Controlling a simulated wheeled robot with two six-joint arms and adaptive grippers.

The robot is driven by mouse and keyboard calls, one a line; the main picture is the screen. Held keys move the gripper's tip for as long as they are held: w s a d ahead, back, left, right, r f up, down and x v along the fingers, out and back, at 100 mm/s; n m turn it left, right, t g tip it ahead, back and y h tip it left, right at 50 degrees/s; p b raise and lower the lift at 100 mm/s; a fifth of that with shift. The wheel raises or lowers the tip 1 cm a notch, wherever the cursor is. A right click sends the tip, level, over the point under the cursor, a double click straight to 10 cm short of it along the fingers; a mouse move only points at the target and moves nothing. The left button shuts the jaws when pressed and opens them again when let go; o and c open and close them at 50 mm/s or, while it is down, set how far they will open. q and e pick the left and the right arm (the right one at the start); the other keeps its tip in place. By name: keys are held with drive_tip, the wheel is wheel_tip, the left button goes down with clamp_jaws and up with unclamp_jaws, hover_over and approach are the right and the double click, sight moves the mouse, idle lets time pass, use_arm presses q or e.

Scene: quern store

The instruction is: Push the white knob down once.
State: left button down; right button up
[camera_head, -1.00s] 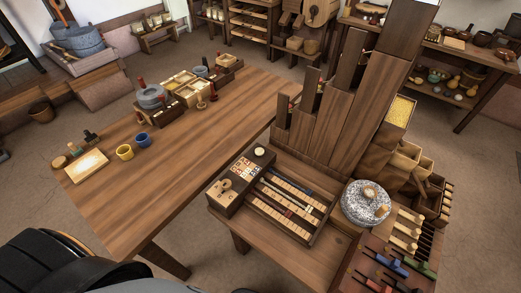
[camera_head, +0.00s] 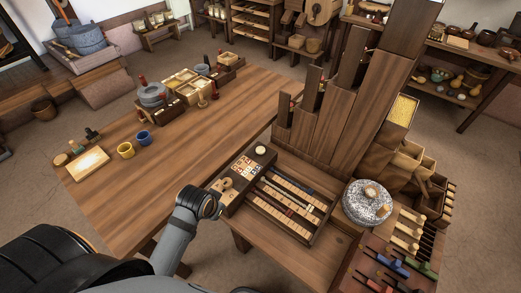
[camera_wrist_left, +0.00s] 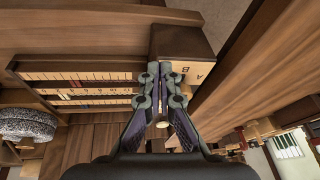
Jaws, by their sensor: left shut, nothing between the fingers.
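The white knob (camera_head: 260,150) stands on the far end of a dark narrow box (camera_head: 234,205), left of a tray of scales. A pale round knob (camera_wrist_left: 162,124), likely the same one, shows partly between the fingers in the left wrist view. My left gripper (camera_wrist_left: 161,88) is shut and empty, over the box with lettering at its near end. In the head view my left gripper (camera_head: 210,203) is by the box's near end, with the knob farther up and right. Its fingertips are hard to make out there. I see no contact with the knob. My right gripper is out of view.
A tray of scale strips (camera_head: 290,205) lies right of the box, then a speckled quern stone (camera_head: 367,203). Tall stepped wooden boards (camera_head: 345,110) rise behind. A long table (camera_head: 190,140) with cups and trays lies to the left, its middle clear.

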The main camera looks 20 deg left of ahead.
use_arm(q)
drive_tip(key=w+d+r+m+t+h, duration=0.1)
drive_tip(key=w+m, duration=0.2)
drive_tip(key=w, duration=0.5)
drive_tip(key=w+d+r+m+t+h, duration=0.1)
drive_tip(key=w+r+m, duration=0.1)
drive_tip(key=w, duration=0.7)
wheel_tip(320, 180, up, 5)
drive_tip(key=m+t, duration=0.3)
drive_tip(key=m, duration=0.2)
hover_over(259, 151)
drive_tip(key=shift+w+h, duration=0.1)
drive_tip(key=shift+h, duration=0.3)
drive_tip(key=shift+f, duration=0.15)
wheel_tip(259, 151, down, 6)
drive_tip(key=b, duration=0.7)
drive_tip(key=shift+f, duration=0.2)
wheel_tip(259, 151, down, 2)
drive_tip(key=shift+f+b, duration=0.1)
drive_tip(key=shift+b, duration=0.5)
drive_tip(key=shift+f, duration=0.1)
drive_tip(key=shift+f, duration=0.3)
